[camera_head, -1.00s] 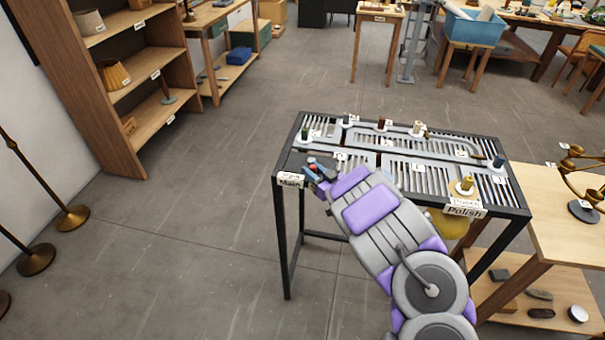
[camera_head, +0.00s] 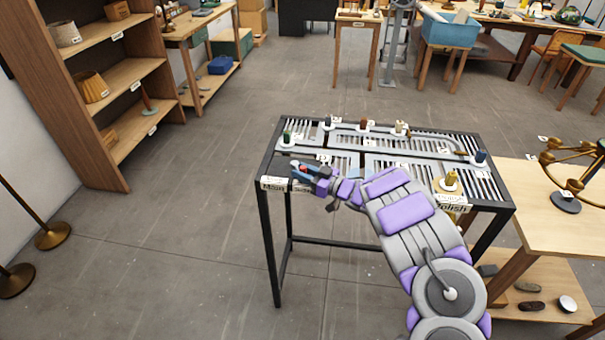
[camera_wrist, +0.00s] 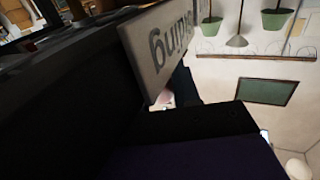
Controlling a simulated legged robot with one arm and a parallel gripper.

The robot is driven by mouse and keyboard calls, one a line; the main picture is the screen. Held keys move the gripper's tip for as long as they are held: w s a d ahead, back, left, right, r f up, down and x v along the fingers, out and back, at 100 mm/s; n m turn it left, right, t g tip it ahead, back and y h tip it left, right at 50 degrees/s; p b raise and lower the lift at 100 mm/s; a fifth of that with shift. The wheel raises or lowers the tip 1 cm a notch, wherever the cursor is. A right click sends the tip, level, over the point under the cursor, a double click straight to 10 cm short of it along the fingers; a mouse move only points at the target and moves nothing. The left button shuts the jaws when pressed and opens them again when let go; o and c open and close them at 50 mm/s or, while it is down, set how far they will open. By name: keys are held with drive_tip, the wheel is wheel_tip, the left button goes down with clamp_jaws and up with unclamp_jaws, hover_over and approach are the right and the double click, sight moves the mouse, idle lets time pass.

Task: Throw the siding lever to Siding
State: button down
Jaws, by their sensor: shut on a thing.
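A slatted track table (camera_head: 390,219) with a dark frame stands ahead of me. At its front left corner are a Main plate (camera_head: 272,184) and, right beside it, a Siding plate, partly covered by my arm. My gripper (camera_head: 303,170) is at the tabletop just behind these plates, reaching in from the right. The lever's exact tilt is hidden. In the wrist view the Siding plate (camera_wrist: 172,45) is close and upside down.
Several coloured pegs on white discs stand on the track table, including a yellow one (camera_head: 452,178) near the Polish plate (camera_head: 452,208). Open floor lies to the left.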

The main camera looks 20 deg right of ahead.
drive_tip(key=shift+w+d+r, duration=0.1)
drive_tip(key=shift+r, duration=0.1)
drive_tip(key=c, duration=1.3)
unclamp_jaws()
drive_tip(key=o, duration=0.4)
drive_tip(key=shift+f, duration=0.15)
drive_tip(key=shift+c, duration=0.2)
drive_tip(key=p+v, duration=0.1)
drive_tip(key=v, duration=1.6)
drive_tip(key=shift+d, duration=0.2)
drive_tip(key=shift+f, duration=0.1)
